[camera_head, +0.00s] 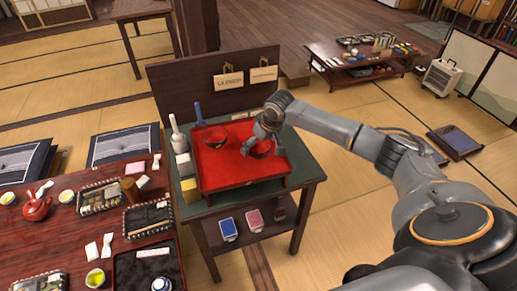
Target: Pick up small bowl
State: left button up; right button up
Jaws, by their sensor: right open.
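A red tray (232,174) lies on a small dark-green-topped side table (307,172). A small dark and red bowl (216,139) stands on the tray's left back part. Another red bowl (260,150) is on the tray's right part, partly hidden by my right gripper (264,138). My right gripper is open and points down right at this bowl. I cannot tell whether its fingers touch it. My left gripper is not in view.
A white bottle (178,140) and a yellow box (190,190) stand along the tray's left side. A dark upright panel (185,88) rises behind it. A low red-brown table (60,250) with dishes is at the left. The tray's front is clear.

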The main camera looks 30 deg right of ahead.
jog(key=shift+w+f, duration=0.2)
jog(key=shift+f, duration=0.1)
jog(key=shift+s, duration=0.1)
jog(key=c, duration=1.1)
jog(key=shift+c, duration=0.2)
jog(key=shift+r, duration=0.15)
